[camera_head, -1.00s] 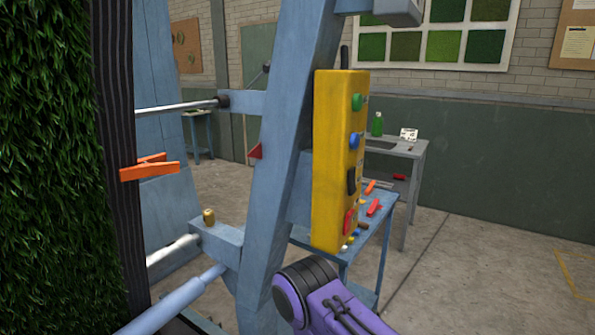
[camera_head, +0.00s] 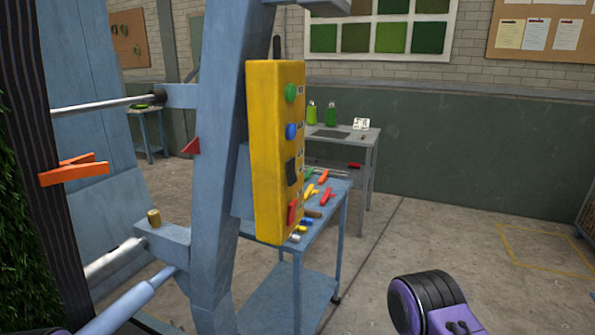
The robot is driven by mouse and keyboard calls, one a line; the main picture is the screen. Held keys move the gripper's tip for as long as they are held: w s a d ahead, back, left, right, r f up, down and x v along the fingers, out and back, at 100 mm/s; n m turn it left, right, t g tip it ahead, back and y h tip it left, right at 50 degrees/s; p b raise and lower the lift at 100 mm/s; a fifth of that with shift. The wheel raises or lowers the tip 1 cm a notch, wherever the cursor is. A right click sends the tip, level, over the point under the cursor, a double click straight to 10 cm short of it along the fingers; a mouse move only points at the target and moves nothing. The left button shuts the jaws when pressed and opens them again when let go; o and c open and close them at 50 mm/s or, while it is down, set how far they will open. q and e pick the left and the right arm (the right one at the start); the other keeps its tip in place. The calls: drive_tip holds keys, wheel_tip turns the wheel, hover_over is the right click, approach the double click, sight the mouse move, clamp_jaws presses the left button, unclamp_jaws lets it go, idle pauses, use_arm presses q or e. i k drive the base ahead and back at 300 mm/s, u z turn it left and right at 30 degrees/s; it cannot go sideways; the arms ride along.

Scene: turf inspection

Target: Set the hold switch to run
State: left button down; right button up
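A yellow control box (camera_head: 265,150) is mounted on the blue frame post in the middle of the view. Its narrow right-hand face carries a green button (camera_head: 291,93), a blue button (camera_head: 291,131), a black switch (camera_head: 291,172) and a red switch or button (camera_head: 292,211). The small labels beside them are too small to read, so I cannot tell which control is the hold switch or how it is set. Neither gripper shows. A purple and black part of my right arm is at the lower right, apart from the box.
The blue frame post (camera_head: 215,170) stands left of the box. An orange clamp (camera_head: 75,170) sits on the dark striped edge beside the turf. A blue cart (camera_head: 318,225) with small coloured tools stands behind the box. The concrete floor at right is clear.

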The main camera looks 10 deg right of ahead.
sight(291, 213)
drive_tip(key=z, duration=0.55)
drive_tip(key=i, duration=0.2)
drive_tip(key=u, duration=0.9)
drive_tip(key=k, duration=1.35)
drive_tip(key=u, duration=0.2)
drive_tip(key=i, duration=0.3)
drive_tip(key=z, duration=1.05)
drive_tip(key=i, duration=1.1)
